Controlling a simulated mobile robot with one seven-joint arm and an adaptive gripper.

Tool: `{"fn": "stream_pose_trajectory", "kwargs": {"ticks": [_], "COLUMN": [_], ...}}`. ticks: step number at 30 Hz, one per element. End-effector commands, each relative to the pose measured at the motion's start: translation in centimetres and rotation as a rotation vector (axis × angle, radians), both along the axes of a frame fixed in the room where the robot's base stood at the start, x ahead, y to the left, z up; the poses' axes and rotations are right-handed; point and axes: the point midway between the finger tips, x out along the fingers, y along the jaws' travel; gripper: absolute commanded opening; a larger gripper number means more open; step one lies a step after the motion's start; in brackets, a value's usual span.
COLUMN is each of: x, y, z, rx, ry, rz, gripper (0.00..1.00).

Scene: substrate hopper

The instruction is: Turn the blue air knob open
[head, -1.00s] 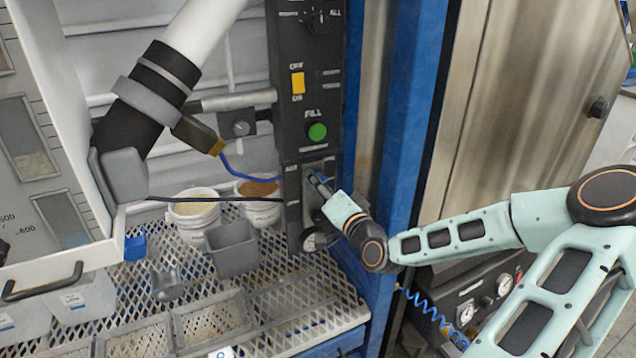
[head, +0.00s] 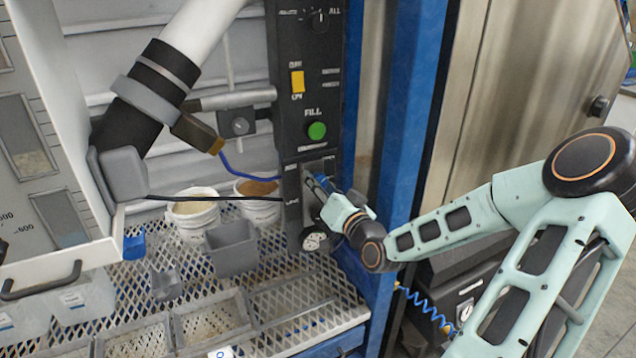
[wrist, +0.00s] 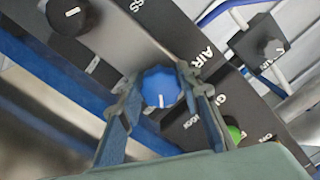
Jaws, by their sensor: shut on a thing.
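The blue air knob (wrist: 160,87) sits on the dark control panel under the "AIR" lettering in the wrist view. It bears a white pointer mark near its lower middle. My gripper (wrist: 163,98) has one finger on each side of the knob and is shut on it. In the head view my gripper (head: 318,186) reaches the lower part of the panel from the right and largely hides the knob.
A blue post (head: 408,120) stands close to my arm. Buckets (head: 195,215) and a grey bin (head: 232,248) stand on the mesh shelf at left.

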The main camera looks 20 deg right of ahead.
Motion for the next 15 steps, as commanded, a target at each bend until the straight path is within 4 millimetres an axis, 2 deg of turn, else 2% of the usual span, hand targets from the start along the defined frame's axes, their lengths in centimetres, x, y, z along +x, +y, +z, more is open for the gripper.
{"fn": "stream_pose_trajectory", "kwargs": {"ticks": [3,4,8,15], "x": [-0.01,-0.01,-0.01,0.0], "y": [-0.01,-0.01,-0.01,-0.01], "z": [-0.01,-0.01,-0.01,0.0], "rx": [-0.002,-0.002,-0.001,0.0], "ry": [0.0,0.0,0.0,0.0], "rz": [0.0,0.0,0.0,0.0], "gripper": [0.08,0.34,0.48,0.5]}}
